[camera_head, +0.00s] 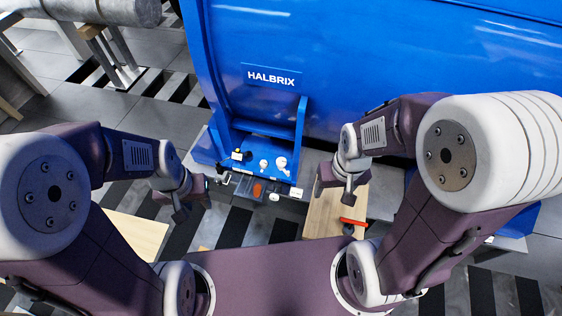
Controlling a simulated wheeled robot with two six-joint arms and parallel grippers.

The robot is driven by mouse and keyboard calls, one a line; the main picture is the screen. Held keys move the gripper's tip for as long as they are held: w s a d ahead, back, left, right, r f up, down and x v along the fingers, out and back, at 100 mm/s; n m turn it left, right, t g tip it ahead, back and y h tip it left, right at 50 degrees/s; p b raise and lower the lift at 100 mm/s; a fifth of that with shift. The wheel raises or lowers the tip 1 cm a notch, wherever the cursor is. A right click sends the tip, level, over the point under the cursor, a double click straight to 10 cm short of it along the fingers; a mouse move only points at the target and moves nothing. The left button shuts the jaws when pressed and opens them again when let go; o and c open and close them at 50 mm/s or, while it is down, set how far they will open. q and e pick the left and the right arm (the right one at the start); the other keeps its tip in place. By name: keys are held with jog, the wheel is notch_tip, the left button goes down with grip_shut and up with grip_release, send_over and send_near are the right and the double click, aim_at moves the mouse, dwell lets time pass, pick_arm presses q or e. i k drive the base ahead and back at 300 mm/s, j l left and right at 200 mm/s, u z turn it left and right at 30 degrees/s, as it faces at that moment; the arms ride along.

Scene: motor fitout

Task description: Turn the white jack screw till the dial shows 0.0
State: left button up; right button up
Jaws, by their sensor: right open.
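Small white parts show on and in front of the blue motor's foot: a white round part (263,164), a white knob-like part (281,163) and a lower white part (274,197). I cannot tell which is the jack screw. A small dark and white device (238,155) sits at the foot's left and may be the dial; no reading is legible. My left gripper (190,205) hangs left of the foot, apart from these parts; its jaw gap is unclear. My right gripper (338,192) is open and empty, right of the foot, above a wooden surface.
The large blue motor housing (270,100), marked HALBRIX, fills the back. A dark tray (245,185) with an orange item (257,190) lies before its foot. A red item (352,221) lies on the wooden surface (322,215). A grey cylinder (110,10) is at upper left.

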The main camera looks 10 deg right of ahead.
aim_at(281, 163)
jog(key=i+j+z, duration=0.2)
jog(key=j, duration=0.3)
jog(key=i+j+z, duration=0.15)
jog(key=j, duration=0.35)
jog(key=i+j+z, duration=0.2)
jog(key=j, duration=0.35)
jog(key=i+j+z, duration=0.15)
jog(key=j, duration=0.4)
jog(key=j+z, duration=0.2)
jog(key=j, duration=0.35)
